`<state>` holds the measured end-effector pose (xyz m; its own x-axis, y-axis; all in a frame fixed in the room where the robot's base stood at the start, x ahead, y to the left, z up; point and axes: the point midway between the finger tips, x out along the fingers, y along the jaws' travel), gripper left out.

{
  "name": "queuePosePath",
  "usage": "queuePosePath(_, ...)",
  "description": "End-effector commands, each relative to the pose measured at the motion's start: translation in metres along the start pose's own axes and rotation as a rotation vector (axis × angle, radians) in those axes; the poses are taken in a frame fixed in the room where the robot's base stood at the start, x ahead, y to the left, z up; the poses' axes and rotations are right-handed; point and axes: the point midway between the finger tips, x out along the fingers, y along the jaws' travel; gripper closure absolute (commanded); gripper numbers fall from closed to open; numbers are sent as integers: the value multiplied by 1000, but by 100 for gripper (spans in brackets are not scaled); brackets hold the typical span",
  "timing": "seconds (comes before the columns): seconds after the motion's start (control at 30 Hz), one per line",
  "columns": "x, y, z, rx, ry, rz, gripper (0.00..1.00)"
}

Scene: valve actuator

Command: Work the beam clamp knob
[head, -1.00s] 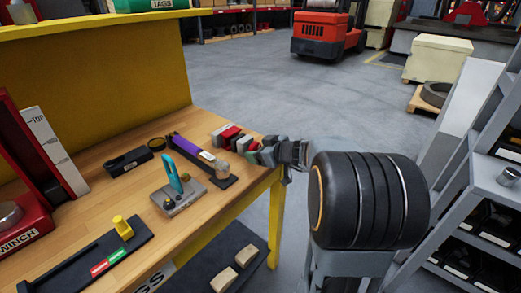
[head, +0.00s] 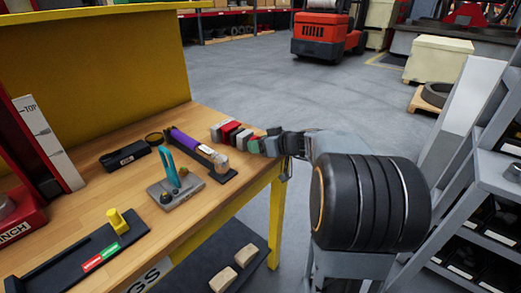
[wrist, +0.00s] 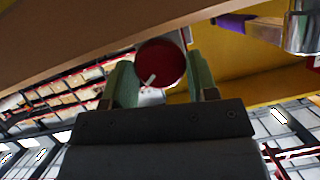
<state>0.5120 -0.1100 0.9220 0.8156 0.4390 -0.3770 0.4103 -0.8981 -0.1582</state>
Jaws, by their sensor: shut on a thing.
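In the wrist view a round red knob (wrist: 162,60) with a white pointer line sits between the green pads of my gripper (wrist: 160,72). The pads are on either side of it, and the pointer slants to the lower left. In the head view my gripper (head: 257,146) is at the far right edge of the wooden bench (head: 160,228). A red and grey fitting (head: 228,131) lies just left of the fingers. The knob is not clearly told apart from it there, and the fingers partly hide this spot.
A purple cylinder on a black base (head: 190,143) lies close to the left of my gripper. A teal lever on a grey plate (head: 173,180) and a yellow slider (head: 118,220) are nearer. Grey shelving (head: 490,165) stands at right. Open floor (head: 330,95) lies beyond.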

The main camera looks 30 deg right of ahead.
Motion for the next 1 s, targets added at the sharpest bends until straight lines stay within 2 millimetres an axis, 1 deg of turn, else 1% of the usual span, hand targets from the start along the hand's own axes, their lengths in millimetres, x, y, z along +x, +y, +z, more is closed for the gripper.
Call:
queuePosePath(0.03, 1, 2, 3, 31, 2, -11, 70)
queuePosePath(0.2, 0, 2, 1, 107, 0, -43, 70)
queuePosePath(0.53, 0, 2, 0, 118, -2, -46, 70)
queuePosePath(0.57, 0, 2, 0, 117, -2, -46, 44)
queuePosePath(0.6, 0, 2, 0, 117, -2, -46, 40)
queuePosePath(0.8, 0, 1, 0, 117, -2, -47, 21)
queuePosePath(1.0, 0, 1, 0, 116, -2, -48, 21)
